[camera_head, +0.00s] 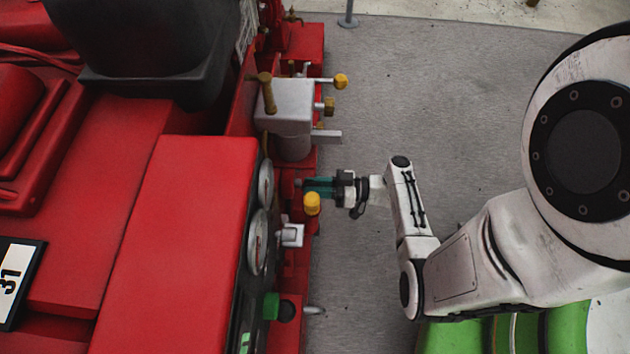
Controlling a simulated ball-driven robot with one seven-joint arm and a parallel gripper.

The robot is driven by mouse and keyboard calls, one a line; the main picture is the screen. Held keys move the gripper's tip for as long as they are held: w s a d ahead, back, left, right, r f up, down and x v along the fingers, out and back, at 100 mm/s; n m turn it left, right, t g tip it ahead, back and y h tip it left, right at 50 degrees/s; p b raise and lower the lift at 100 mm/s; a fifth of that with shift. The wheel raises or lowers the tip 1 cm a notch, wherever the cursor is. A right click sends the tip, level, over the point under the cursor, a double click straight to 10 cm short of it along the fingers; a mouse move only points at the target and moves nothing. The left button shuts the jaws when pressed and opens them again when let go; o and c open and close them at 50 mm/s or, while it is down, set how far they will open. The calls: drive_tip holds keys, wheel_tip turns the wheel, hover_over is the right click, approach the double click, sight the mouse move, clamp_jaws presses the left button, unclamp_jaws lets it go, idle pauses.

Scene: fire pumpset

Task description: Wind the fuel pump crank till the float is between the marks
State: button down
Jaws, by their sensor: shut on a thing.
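My gripper (318,187), with teal fingers, reaches left to the side of the red pumpset. It is shut on a small part there, seemingly the fuel pump crank, which the fingers mostly hide. A yellow knob (312,204) stands just below the fingers in the picture, close to them. Below it is a small white fitting (291,235). I cannot make out the float or its marks.
A grey box (287,105) with brass and yellow-ended levers stands above my gripper. Round gauges (258,240) and a green knob (271,306) line the red panel housing (185,235). The grey floor (440,100) to the right is open.

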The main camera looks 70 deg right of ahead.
drive_tip(key=s+a+r+m+p, duration=0.1)
drive_tip(key=a+r+m+p, duration=0.1)
drive_tip(key=m+p, duration=0.5)
drive_tip(key=a+r+m+p, duration=0.3)
drive_tip(key=m+p, duration=0.5)
drive_tip(key=m, duration=1.1)
drive_tip(key=shift+s+r+m, duration=0.4)
drive_tip(key=shift+r, duration=0.4)
drive_tip(key=shift+d, duration=0.1)
drive_tip(key=c, duration=0.9)
unclamp_jaws()
drive_tip(key=shift+s, duration=0.1)
